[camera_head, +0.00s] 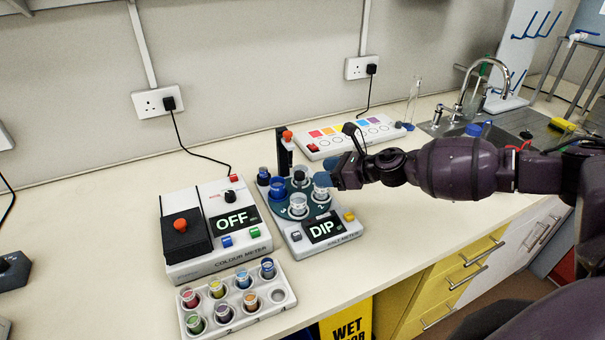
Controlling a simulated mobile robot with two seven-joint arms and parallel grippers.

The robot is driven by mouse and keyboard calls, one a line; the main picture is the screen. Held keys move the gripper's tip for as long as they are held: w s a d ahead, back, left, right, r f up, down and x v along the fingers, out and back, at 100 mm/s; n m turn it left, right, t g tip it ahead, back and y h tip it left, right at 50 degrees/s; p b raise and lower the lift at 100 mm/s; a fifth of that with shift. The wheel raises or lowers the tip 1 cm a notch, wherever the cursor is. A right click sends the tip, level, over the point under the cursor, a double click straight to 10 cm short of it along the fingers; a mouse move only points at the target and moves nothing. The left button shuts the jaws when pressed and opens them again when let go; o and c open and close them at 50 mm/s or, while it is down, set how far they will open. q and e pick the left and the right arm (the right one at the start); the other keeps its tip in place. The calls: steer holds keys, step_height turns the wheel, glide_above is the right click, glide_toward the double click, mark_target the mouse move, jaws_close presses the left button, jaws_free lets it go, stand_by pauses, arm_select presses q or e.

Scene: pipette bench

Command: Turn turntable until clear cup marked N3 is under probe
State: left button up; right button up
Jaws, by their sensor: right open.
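The dark teal turntable (318,212) sits on the salt meter (345,238), whose screen reads DIP. A blue cup (278,189) stands on its left side, a clear cup (298,207) at the front and another clear cup (320,196) at the right. A digit like 3 shows on the disc near the front cup; N3 on a cup is too small to read. The black probe post (285,153) with a red top rises behind the turntable. The probe tip is hard to make out. My right gripper (326,174) is open at the turntable's right edge, over the right cup; contact is unclear. My left gripper is out of view.
The colour meter (203,258), reading OFF, stands left. A white rack (247,317) of several coloured vials is in front. A colour-patch panel (350,135) lies behind. The sink (520,122) is at right.

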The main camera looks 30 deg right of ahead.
mark_target(301, 174)
steer(key=b+x, duration=0.1)
steer(key=x, duration=0.6)
steer(key=shift+w+f, duration=0.1)
steer(key=shift+w, duration=0.05)
jaws_close()
